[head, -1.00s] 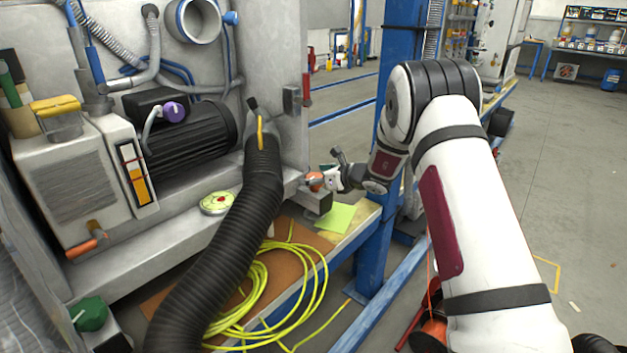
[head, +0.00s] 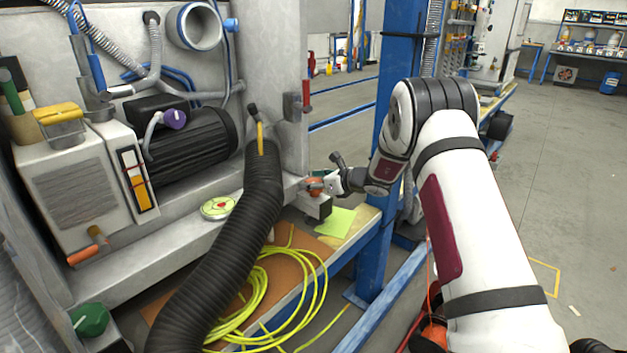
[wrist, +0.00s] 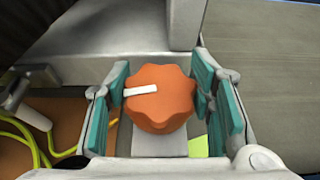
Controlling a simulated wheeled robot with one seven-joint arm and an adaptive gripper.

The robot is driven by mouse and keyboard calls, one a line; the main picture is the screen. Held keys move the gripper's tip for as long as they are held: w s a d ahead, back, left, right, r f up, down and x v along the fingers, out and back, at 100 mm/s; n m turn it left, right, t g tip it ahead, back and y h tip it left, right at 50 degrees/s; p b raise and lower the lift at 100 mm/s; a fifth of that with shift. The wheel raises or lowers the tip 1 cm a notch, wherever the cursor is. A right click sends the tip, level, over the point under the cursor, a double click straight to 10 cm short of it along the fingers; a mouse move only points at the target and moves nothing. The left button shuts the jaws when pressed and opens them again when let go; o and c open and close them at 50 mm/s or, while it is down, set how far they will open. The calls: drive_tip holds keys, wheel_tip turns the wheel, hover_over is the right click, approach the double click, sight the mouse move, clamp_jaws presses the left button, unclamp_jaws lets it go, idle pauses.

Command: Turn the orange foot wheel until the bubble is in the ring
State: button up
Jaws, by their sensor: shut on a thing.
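The orange foot wheel (wrist: 160,100) is a lobed knob with a white mark pointing left in the wrist view. It sits on a grey foot at the right end of the machine's base, and shows small in the head view (head: 314,187). My gripper (wrist: 161,98) is shut on the wheel, with a teal-padded finger on each side; it also shows in the head view (head: 322,185). The round bubble level (head: 218,207) lies on the base ledge, with a pale green face and a red ring. The bubble is too small to place.
A thick black hose (head: 225,255) runs down between the level and the wheel. A yellow cable (head: 245,305) lies coiled below. A green knob (head: 90,319) is at the lower left. A yellow-green sheet (head: 336,222) lies under the wheel's foot. A blue post (head: 376,255) stands behind my arm.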

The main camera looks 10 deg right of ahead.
drive_tip(key=shift+r+n+g+y+p, duration=0.1)
drive_tip(key=shift+n+g+y+p, duration=0.6)
drive_tip(key=shift+n+g+y, duration=0.25)
drive_tip(key=shift+a+n+g+y, duration=0.1)
drive_tip(key=shift+n+g+y, duration=0.65)
drive_tip(key=shift+n, duration=0.2)
drive_tip(key=o, duration=1.2)
drive_tip(key=shift+c, duration=0.2)
drive_tip(key=shift+s, duration=0.1)
drive_tip(key=v, duration=1.2)
